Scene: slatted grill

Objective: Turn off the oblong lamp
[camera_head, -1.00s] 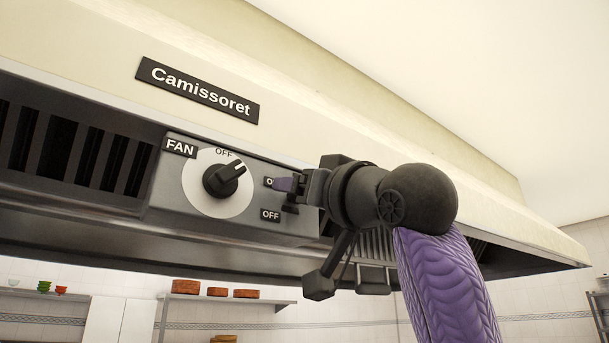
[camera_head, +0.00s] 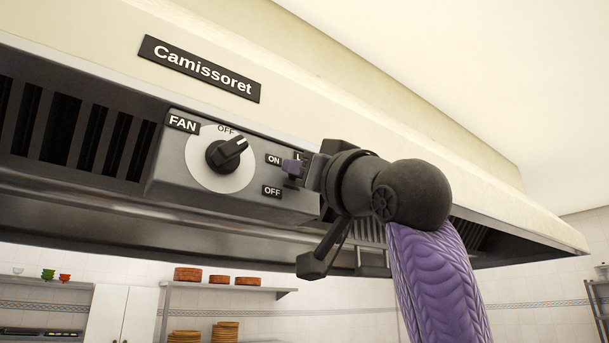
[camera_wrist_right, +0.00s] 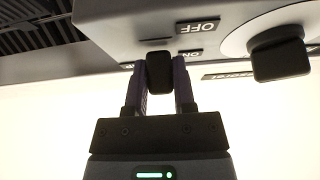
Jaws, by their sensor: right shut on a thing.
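The hood's control panel carries an ON label (camera_head: 274,160) above an OFF label (camera_head: 272,191). My right gripper (camera_head: 292,168) is at the panel just right of these labels. In the right wrist view its two purple fingers (camera_wrist_right: 160,82) are shut on a black switch lever (camera_wrist_right: 159,70), one finger on each side. The lever is mostly hidden by the gripper in the head view, so its exact position is unclear there. The oblong lamp itself does not show in either view. My left gripper is not in view.
A black fan knob (camera_head: 226,154) on a white dial sits left of the switch labels, close to the gripper. The hood's lower edge runs beneath the panel. A wall shelf (camera_head: 225,287) with brown stacks stands well below and behind.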

